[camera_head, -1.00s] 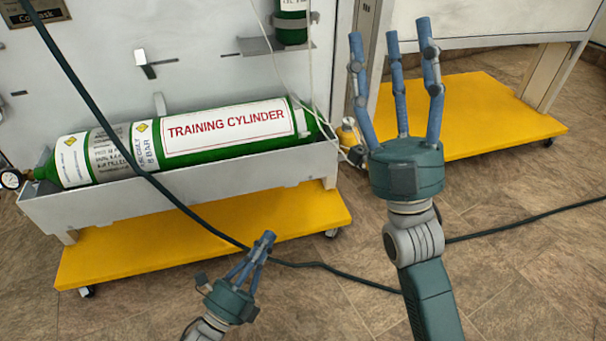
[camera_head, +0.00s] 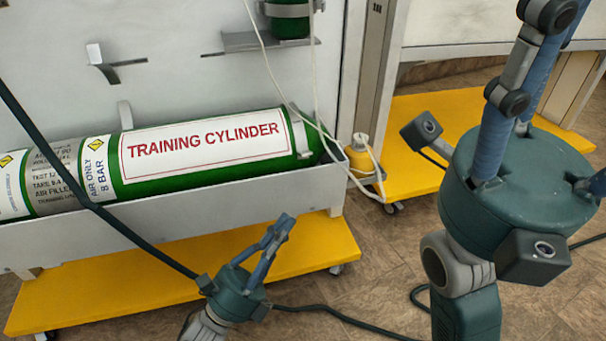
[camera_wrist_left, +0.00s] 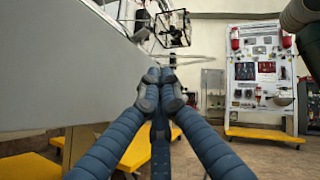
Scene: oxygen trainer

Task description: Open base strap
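The green training cylinder (camera_head: 90,185) lies on its side in a grey trough (camera_head: 180,222). A narrow grey metal strap (camera_head: 300,132) crosses the cylinder near its right end and looks closed over it. My left gripper (camera_head: 281,224) is in front of the trough, below the strap and apart from it. Its fingers are drawn together and hold nothing; the left wrist view shows their tips (camera_wrist_left: 160,84) meeting. My right gripper (camera_head: 520,180) is large at the right, with fingers spread and tips partly outside the picture. It touches nothing visible.
A smaller green cylinder (camera_head: 290,22) hangs in a bracket above. A dark hose (camera_head: 75,185) crosses in front of the trough, and a white cord (camera_head: 268,65) hangs by the strap. A yellow base (camera_head: 120,295) lies below. The left wrist view shows a tool board (camera_wrist_left: 262,75).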

